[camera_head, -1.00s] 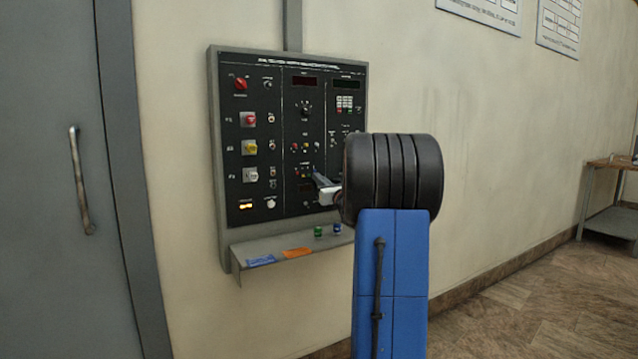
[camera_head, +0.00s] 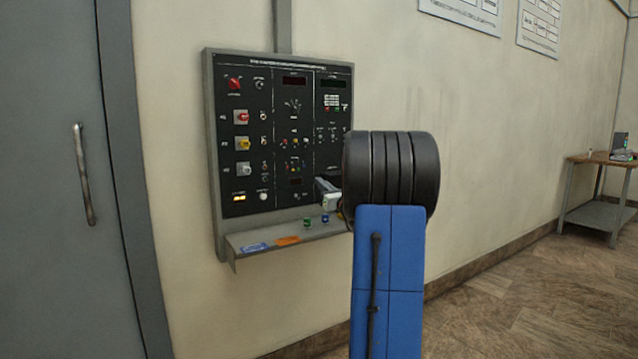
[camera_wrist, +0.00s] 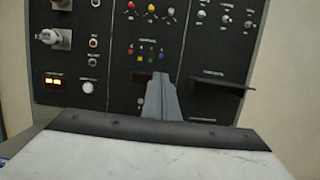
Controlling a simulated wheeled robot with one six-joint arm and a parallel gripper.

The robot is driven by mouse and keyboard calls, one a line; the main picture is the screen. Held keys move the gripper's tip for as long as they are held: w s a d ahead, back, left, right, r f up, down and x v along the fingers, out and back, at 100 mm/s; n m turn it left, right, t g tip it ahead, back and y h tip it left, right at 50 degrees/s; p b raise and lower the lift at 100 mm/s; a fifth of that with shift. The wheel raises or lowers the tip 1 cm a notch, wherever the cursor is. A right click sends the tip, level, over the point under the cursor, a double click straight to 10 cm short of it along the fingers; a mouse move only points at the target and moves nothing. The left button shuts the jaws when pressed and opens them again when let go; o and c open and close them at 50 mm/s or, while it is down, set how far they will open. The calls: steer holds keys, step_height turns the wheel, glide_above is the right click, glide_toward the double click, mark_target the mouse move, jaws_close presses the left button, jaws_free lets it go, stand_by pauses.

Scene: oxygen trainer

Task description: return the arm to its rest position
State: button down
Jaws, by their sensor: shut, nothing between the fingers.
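My gripper (camera_head: 322,186) shows in the head view just left of my black shoulder joint, in front of the lower part of the black control panel (camera_head: 277,183). Most of my arm behind it is hidden by my own joint and blue column. In the wrist view my gripper (camera_wrist: 161,84) is shut, its grey fingers together and empty. The panel (camera_wrist: 112,55) fills the upper part of that view, with small coloured buttons just above the fingertips. I cannot tell the exact gap between fingers and panel.
A grey shelf (camera_head: 262,238) juts out below the panel, with blue and orange items and small green and blue pieces on it. A grey door (camera_head: 50,180) stands at the left. A table (camera_head: 600,185) is at the far right. The floor (camera_head: 530,290) at right is clear.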

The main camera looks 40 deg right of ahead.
stand_by(0.5)
steer(key=s+a+f+n+g+y, duration=0.1)
steer(key=a+f+n+g+y, duration=0.15)
steer(key=a+n+y, duration=0.95)
steer(key=s+a+f+n+g+h, duration=0.1)
steer(key=a+n+g, duration=0.2)
steer(key=a, duration=2)
steer(key=s+a+f+n+g+y, duration=0.1)
steer(key=s+a+f+n+g, duration=0.25)
steer(key=s+a, duration=0.3)
steer(key=s+a+f+n+g, duration=0.25)
steer(key=s+a+n, duration=0.25)
steer(key=a, duration=0.3)
steer(key=s+a+f+n+g+h, duration=0.1)
steer(key=s+a+f+n, duration=0.15)
steer(key=s, duration=0.25)
steer(key=s+a+f+n+g+h, duration=0.1)
steer(key=s+a+f+n+g, duration=0.1)
steer(key=s+f+n, duration=0.3)
steer(key=s+d+f+n+h, duration=0.2)
steer(key=s+f+n, duration=0.1)
steer(key=s, duration=0.4)
steer(key=s+d+f+n+h, duration=0.2)
steer(key=s+f+n+h, duration=0.1)
steer(key=s, duration=0.5)
steer(key=shift+d+f+n+g, duration=0.25)
steer(key=shift+f+n+g, duration=0.15)
steer(key=shift+n, duration=0.4)
